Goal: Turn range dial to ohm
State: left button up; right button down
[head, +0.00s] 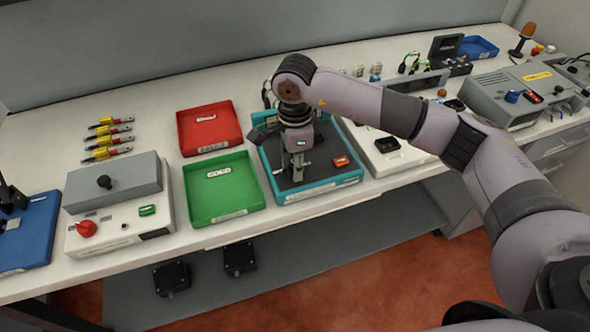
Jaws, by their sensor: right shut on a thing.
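My right gripper (297,174) points down over the dark surface of a teal-edged tray (318,189). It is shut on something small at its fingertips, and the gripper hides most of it. I cannot tell whether that thing is the range dial, and no ohm marking can be read. A small orange-red part (342,161) lies on the tray, to the right of the gripper and apart from it. My left gripper is not in view.
A green tray (238,207) and a red tray (186,146) stand left of the teal one. A white device with a red knob (86,229) is further left. A grey instrument (484,87) with a blue knob (511,96) is at the right. My right arm spans the bench's right side.

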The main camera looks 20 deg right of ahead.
jog(key=shift+m+b, duration=0.65)
jog(key=shift+m, duration=0.45)
jog(key=c, duration=2.4)
grip_release()
jog(key=c, duration=2.4)
grip_release()
jog(key=c, duration=1.2)
grip_release()
jog(key=shift+c, duration=0.2)
jog(key=shift+r, duration=0.1)
notch_tip(320, 180, up, 12)
